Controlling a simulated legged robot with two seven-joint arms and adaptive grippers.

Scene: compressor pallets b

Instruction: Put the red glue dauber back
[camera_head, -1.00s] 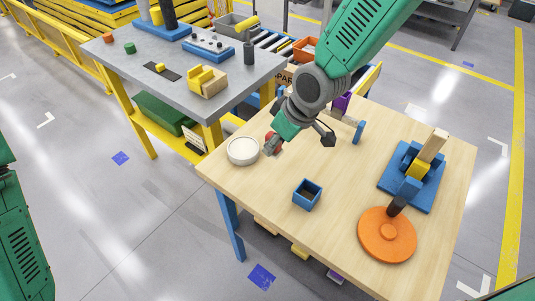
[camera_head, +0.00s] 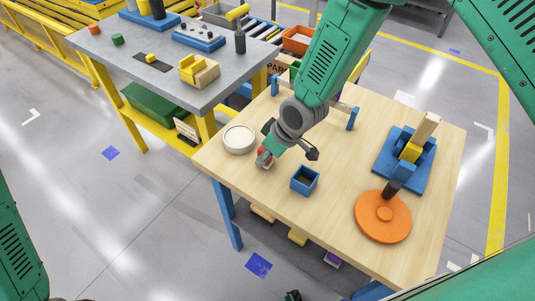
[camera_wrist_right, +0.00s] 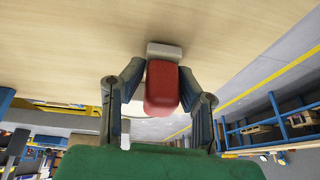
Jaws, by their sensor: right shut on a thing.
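The red glue dauber (camera_head: 265,151) is in my right gripper (camera_head: 283,146), which is shut on it. Its pale grey pad (camera_head: 263,163) points down toward the wooden table, just right of a white round dish (camera_head: 239,139). I cannot tell whether the pad touches the table. In the right wrist view the red body (camera_wrist_right: 161,90) sits between the two dark fingers, with the pad (camera_wrist_right: 164,51) at its far end. A small open blue box (camera_head: 304,181) stands empty to the right of the dauber. My left gripper is not recognisable in view.
An orange disc (camera_head: 372,222) with a dark handle lies at the table's right front. Behind it stands a blue fixture (camera_head: 386,160) with yellow and wooden blocks. A grey bench (camera_head: 150,80) with several parts stands at the back left. The table's middle is clear.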

